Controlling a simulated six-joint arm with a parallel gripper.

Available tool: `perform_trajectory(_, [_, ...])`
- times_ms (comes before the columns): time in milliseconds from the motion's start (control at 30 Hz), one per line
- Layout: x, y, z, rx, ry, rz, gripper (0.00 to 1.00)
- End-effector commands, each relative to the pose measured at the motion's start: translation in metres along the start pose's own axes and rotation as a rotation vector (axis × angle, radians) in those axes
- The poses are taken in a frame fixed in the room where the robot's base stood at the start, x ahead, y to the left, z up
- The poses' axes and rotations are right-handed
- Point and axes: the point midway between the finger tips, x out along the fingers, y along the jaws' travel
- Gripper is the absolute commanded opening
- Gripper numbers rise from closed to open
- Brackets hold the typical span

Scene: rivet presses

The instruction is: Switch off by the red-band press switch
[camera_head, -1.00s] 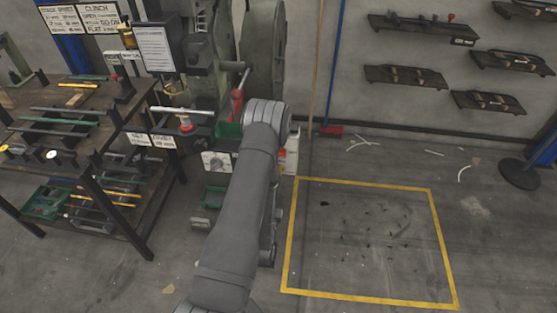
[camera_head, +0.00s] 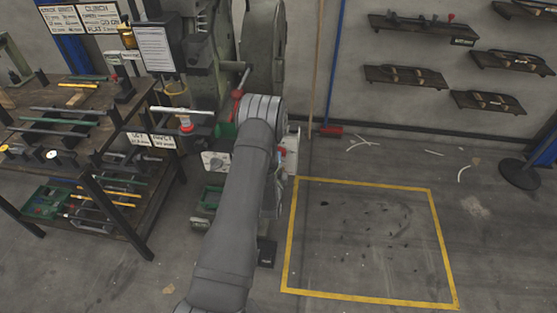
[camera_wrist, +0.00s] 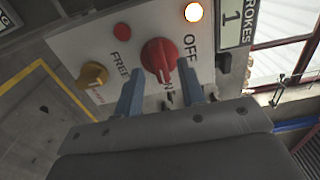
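In the wrist view a white panel (camera_wrist: 90,55) carries a red rotary switch (camera_wrist: 158,56), with an "OFF" label (camera_wrist: 190,43) on its right and a partly hidden "ON" label below. A yellow knob (camera_wrist: 93,74) near the word "FREE" and a small dark red button (camera_wrist: 122,31) sit to its left. A round lamp (camera_wrist: 193,12) glows above. My gripper (camera_wrist: 160,75) is open, its two fingers apart at the lower left and lower right of the red switch. I cannot tell whether they touch it. In the head view my arm hides the gripper.
The head view shows the green-grey press (camera_head: 205,55) behind my arm and a red-handled lever (camera_head: 238,92) nearby. A tool rack (camera_head: 95,155) stands at left. The yellow-taped floor square (camera_head: 435,215) at right is mostly clear. A counter (camera_wrist: 228,22) sits beside the lamp.

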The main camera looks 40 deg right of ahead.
Motion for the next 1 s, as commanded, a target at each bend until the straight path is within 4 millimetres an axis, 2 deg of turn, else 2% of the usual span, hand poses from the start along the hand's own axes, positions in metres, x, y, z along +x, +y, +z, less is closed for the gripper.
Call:
perform_trajectory(133, [0.0116, -0.0001, 0.0001, 0.000, 0.000, 0.000, 0.36])
perform_trajectory(433, [0.0142, 0.0001, 0.0001, 0.000, 0.000, 0.001, 0.36])
perform_trajectory(467, [0.0141, 0.0001, 0.0001, 0.000, 0.000, 0.001, 0.34])
perform_trajectory(633, [0.0140, 0.0001, 0.0001, 0.000, 0.000, 0.001, 0.01])
perform_trajectory(1000, [0.0139, 0.0001, 0.0002, -0.035, 0.000, 0.001, 0.00])
